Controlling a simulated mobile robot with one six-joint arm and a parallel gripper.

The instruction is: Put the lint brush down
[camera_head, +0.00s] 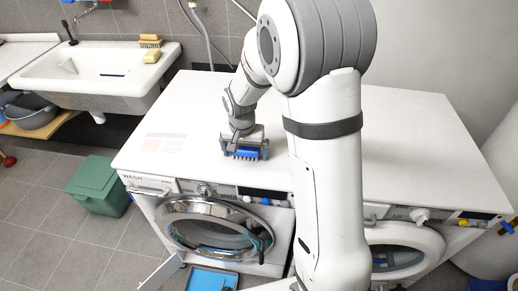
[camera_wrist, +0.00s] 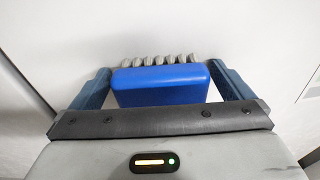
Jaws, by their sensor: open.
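The lint brush is blue with a row of grey, bristle-like tips. In the head view the brush (camera_head: 246,154) is at the white worktop (camera_head: 195,105) over the washing machine, near its front edge. My gripper (camera_head: 243,147) is right over it, pointing down. In the wrist view the brush (camera_wrist: 160,86) sits between the two blue-grey fingers of my gripper (camera_wrist: 159,68). The fingers are open, one on each side, with narrow gaps to the blue body. The brush's underside is hidden, so its exact contact with the top is hard to see.
A washing machine (camera_head: 215,229) with a round door is below, and a second machine (camera_head: 405,248) is at right. A sink (camera_head: 95,72) with sponges (camera_head: 151,48) stands at back left. A green bin (camera_head: 97,184) is on the floor. The worktop around the brush is mostly clear.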

